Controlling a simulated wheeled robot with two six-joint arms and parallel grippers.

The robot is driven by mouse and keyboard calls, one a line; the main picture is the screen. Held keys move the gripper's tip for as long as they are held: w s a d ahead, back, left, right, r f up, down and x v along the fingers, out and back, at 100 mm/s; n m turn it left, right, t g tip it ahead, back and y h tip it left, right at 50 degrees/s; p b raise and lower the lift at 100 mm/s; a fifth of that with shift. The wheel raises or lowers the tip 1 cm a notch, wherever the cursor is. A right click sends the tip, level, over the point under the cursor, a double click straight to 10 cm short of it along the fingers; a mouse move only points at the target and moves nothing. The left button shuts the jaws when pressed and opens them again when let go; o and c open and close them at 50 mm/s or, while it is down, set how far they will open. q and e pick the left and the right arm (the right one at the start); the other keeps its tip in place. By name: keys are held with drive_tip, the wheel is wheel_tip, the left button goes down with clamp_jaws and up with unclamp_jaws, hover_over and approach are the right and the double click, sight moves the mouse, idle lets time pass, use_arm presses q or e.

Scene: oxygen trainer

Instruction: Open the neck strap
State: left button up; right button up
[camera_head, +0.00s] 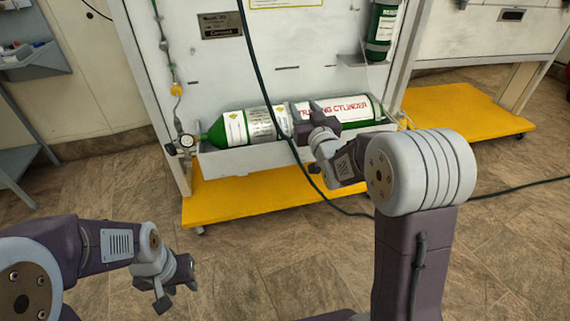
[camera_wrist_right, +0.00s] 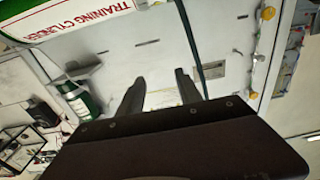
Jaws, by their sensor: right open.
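A green and white training cylinder (camera_head: 355,108) lies on its side in a grey cradle (camera_head: 240,160) on the white panel, its green neck end to the left. It also shows upside down at the top left of the right wrist view (camera_wrist_right: 80,25). My right gripper (camera_head: 308,112) is in front of the cylinder's middle and covers part of its label. In the right wrist view its two fingers (camera_wrist_right: 158,88) are apart with nothing between them. I cannot make out the neck strap clearly. My left gripper (camera_head: 177,286) is low over the floor, away from the cylinder; its jaw gap is unclear.
A gauge (camera_head: 186,141) hangs on a line beside the cylinder's neck. A smaller green cylinder (camera_head: 382,28) stands upper right. A yellow base (camera_head: 240,200) juts out below; the floor in front is clear.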

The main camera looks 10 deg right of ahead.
wheel_tip(320, 180, down, 15)
drive_tip(key=b, duration=0.9)
drive_tip(key=p, duration=0.2)
approach(289, 114)
wheel_tip(289, 114, down, 3)
drive_tip(key=w, duration=0.3)
drive_tip(key=shift+w+d+r+b, duration=0.2)
drive_tip(key=shift+w+b, duration=0.1)
drive_tip(key=shift+w, duration=0.15)
use_arm(q)
wheel_tip(289, 114, down, 12)
drive_tip(key=shift+s, duration=0.15)
use_arm(e)
clamp_jaws()
use_arm(q)
drive_tip(key=shift+r, duration=0.1)
